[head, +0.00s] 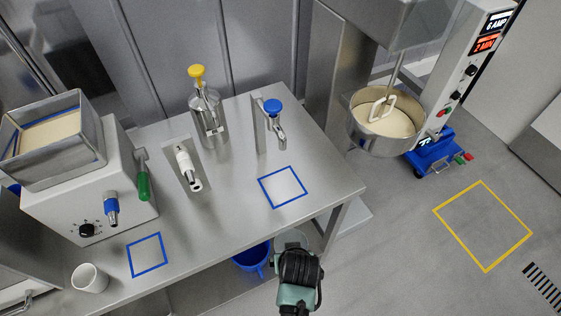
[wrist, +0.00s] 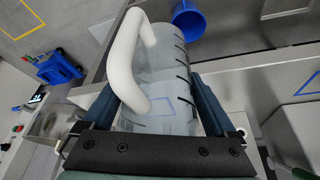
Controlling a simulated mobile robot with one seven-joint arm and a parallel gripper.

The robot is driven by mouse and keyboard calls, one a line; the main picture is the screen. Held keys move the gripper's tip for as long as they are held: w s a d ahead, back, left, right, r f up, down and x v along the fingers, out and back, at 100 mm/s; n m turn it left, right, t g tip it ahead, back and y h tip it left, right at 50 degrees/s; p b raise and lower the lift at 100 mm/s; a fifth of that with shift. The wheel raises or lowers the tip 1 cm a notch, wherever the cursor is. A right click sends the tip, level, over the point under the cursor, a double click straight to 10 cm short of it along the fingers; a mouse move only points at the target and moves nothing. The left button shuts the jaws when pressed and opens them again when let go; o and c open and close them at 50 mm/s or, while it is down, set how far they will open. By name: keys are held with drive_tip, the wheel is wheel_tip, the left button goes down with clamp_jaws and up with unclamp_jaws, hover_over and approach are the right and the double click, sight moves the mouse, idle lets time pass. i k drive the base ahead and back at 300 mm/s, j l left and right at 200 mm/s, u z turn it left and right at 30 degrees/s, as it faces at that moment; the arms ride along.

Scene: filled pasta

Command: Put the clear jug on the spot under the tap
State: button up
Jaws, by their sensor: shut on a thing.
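The clear jug (wrist: 163,75) with dark marks and a white handle (wrist: 128,60) lies between the fingers of my gripper (wrist: 155,105) in the wrist view. My gripper is shut on it. In the head view my gripper (head: 298,262) is in front of the counter's front edge, and the jug (head: 290,240) shows faintly just beyond it, partly hidden. The tap with a blue knob (head: 273,108) stands at the back right of the counter. The blue-outlined square (head: 283,187) lies on the counter in front of this tap and is empty.
The steel counter (head: 225,215) also holds a yellow-knobbed dispenser (head: 205,110), a machine with a hopper (head: 90,180), a white cup (head: 89,278) and another empty blue square (head: 146,255). A blue bucket (head: 251,258) is below the counter. A mixer bowl (head: 382,125) stands at right.

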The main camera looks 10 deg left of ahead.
sight(285, 191)
drive_tip(key=i+j, duration=0.2)
drive_tip(key=i, duration=0.2)
drive_tip(key=i+j, duration=0.2)
drive_tip(key=i, duration=0.2)
